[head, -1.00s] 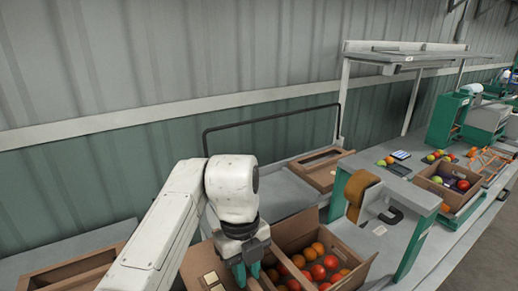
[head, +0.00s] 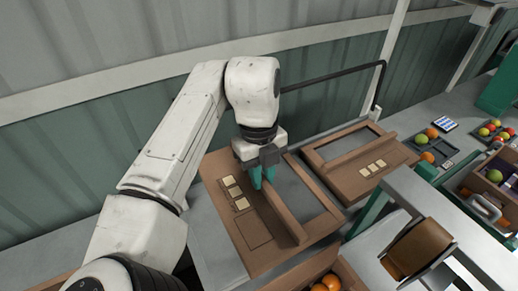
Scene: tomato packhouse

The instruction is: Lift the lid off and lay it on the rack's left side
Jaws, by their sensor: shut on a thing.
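My gripper (head: 263,177) is shut on a brown cardboard lid (head: 268,224) in the middle of the head view. The lid has a raised strip, a window opening and several pale square labels. My fingers grip it near the far end of the raised strip. It lies roughly flat over the left side of the grey rack (head: 207,240); I cannot tell whether it touches the surface. The open box (head: 349,275) shows at the bottom edge, with orange and red tomatoes (head: 326,284) inside, mostly cut off.
A similar lid (head: 396,156) lies on the rack's right side, close to the held one. A black rail (head: 336,75) runs behind the rack, before the wall. A bench with a brown roll (head: 420,248) stands at lower right. Trays of fruit (head: 490,135) are at far right.

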